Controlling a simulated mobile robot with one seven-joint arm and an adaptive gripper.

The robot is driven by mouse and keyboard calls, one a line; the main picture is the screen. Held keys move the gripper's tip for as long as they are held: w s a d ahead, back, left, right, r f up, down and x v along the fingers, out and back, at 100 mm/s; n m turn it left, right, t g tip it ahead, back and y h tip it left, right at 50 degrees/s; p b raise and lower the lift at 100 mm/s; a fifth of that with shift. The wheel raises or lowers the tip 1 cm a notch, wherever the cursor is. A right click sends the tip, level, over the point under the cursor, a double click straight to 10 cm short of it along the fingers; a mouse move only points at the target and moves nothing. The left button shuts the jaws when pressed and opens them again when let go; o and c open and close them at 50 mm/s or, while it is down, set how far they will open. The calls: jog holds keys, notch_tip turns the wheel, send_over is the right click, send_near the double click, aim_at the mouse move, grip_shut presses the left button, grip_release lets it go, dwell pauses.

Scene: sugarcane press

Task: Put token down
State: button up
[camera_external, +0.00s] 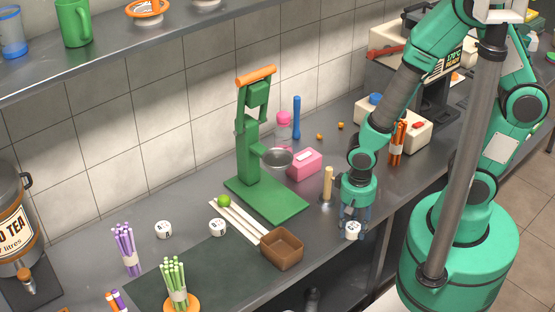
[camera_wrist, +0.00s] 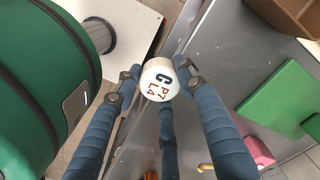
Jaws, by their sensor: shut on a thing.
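The token (camera_external: 353,231) is a small white round piece. In the wrist view the token (camera_wrist: 159,79) shows its top with a dark C and smaller P7 and L4 marks. My gripper (camera_external: 355,217) points down and is shut on the token; in the wrist view the blue fingers of my gripper (camera_wrist: 156,76) grip it from both sides. The token is over the front edge of the grey counter (camera_external: 323,236), right of the brown box. I cannot tell its height above the counter. Two similar white tokens (camera_external: 163,229) (camera_external: 217,228) lie farther left.
The green press (camera_external: 265,200), an open brown box (camera_external: 282,250) and a pink box (camera_external: 304,164) stand left of my gripper. A wooden-handled tool (camera_external: 327,184) stands close behind it. Purple canes (camera_external: 125,247) and green canes (camera_external: 173,280) stand at the left.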

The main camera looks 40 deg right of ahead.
jog(key=shift+r, duration=0.1)
notch_tip(320, 180, up, 11)
jog(key=w+d+m, duration=0.5)
jog(key=w+d, duration=0.6)
jog(key=w, duration=0.3)
jog(key=w+d+m, duration=0.2)
jog(key=w+d, duration=0.2)
jog(key=d, duration=0.6)
jog(key=w+d+m, duration=0.3)
jog(key=w+d, duration=0.1)
jog(key=d, duration=0.5)
notch_tip(320, 180, down, 10)
jog(key=shift+f+p, duration=0.2)
jog(key=shift+p, duration=0.25)
jog(key=shift+f, duration=0.3)
jog(key=b, duration=0.3)
send_over(340, 146)
jog(key=shift+a+f, duration=0.15)
jog(key=shift+f, duration=0.6)
